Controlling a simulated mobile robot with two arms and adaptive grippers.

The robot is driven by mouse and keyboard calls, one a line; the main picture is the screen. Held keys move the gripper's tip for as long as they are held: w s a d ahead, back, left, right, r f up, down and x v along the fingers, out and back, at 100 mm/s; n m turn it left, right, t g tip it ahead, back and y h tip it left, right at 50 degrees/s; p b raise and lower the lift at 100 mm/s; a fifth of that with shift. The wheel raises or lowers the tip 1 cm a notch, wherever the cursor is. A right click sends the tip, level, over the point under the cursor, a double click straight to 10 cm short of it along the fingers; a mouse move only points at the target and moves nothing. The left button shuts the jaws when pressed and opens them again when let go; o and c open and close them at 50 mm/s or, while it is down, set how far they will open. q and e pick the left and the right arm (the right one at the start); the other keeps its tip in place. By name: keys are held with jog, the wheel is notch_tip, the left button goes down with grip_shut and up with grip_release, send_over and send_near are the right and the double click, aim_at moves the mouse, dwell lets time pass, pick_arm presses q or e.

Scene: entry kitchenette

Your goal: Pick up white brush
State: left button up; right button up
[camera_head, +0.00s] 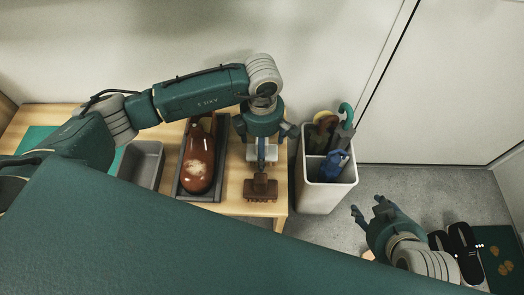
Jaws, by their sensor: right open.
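My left gripper (262,145) points down over the right end of the wooden bench, and its arm hides part of what is under it. A pale, whitish thing (270,154) with a blue part shows right at its tips; it may be the white brush, but I cannot tell for sure. I cannot tell whether the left fingers are open or shut. A brown brush (260,188) lies just in front of it at the bench edge. My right gripper (367,212) is open and empty, right of the bench, above the grey floor.
The wooden bench (236,190) also bears a dark tray (179,190) with a brown shoe (199,165) and a grey bin (146,160). A white umbrella stand (322,196) with umbrellas stands right of the bench. Black slippers (463,240) and a green mat (498,250) lie at lower right.

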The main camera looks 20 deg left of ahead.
pick_arm(q)
jog(key=c, duration=1.6)
jog(key=shift+r, duration=0.15)
jog(key=shift+r, duration=0.3)
notch_tip(320, 180, up, 4)
jog(key=shift+f+p, duration=0.1)
jog(key=shift+p, duration=0.5)
notch_tip(320, 180, up, 4)
jog(key=shift+r+p, duration=0.1)
jog(key=shift+p, duration=0.3)
jog(key=shift+r, duration=0.6)
pick_arm(e)
jog(key=s+d+f+g+h, duration=0.1)
jog(key=s+d+f+g, duration=0.1)
jog(key=s, duration=0.6)
jog(key=shift+s+d+g, duration=0.2)
jog(key=shift+d+g, duration=0.05)
jog(key=shift+g, duration=0.65)
jog(key=shift+f, duration=0.1)
